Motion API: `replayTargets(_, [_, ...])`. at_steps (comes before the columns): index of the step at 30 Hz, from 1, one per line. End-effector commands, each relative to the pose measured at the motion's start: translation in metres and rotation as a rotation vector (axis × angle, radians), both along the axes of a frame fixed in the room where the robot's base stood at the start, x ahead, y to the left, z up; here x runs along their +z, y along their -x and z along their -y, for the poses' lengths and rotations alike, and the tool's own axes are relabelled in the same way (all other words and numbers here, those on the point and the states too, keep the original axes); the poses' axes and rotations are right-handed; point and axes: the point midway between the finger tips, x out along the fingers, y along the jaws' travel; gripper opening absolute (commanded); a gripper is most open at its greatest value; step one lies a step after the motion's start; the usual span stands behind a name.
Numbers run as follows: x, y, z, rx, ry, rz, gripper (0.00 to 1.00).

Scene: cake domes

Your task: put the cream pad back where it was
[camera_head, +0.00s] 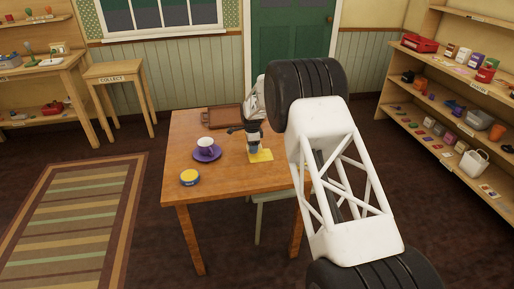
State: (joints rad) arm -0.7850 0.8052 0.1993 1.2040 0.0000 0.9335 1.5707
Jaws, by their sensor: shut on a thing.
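My gripper (253,149) points down over the right part of the wooden table (225,188). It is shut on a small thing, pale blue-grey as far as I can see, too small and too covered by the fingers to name. A flat yellow square pad (262,157) lies at or just below the fingertips. I cannot tell whether the held thing touches it. I cannot make out a clearly cream-coloured pad in this view. My arm hides the table's right end.
A white cup (205,144) stands on a purple saucer (207,155) left of my gripper. A round yellow and blue tin (190,177) is at the table's front left. A brown tray (226,117) lies at the back. The front middle of the table is clear.

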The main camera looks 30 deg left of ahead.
Motion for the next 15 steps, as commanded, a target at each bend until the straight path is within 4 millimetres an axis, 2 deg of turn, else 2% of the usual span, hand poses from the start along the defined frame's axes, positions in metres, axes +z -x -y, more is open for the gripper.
replayTargets(7, [0.023, 0.068, -0.015, 0.004, -0.001, 0.001, 0.18])
replayTargets(15, [0.045, 0.150, -0.022, 0.004, -0.001, 0.001, 0.18])
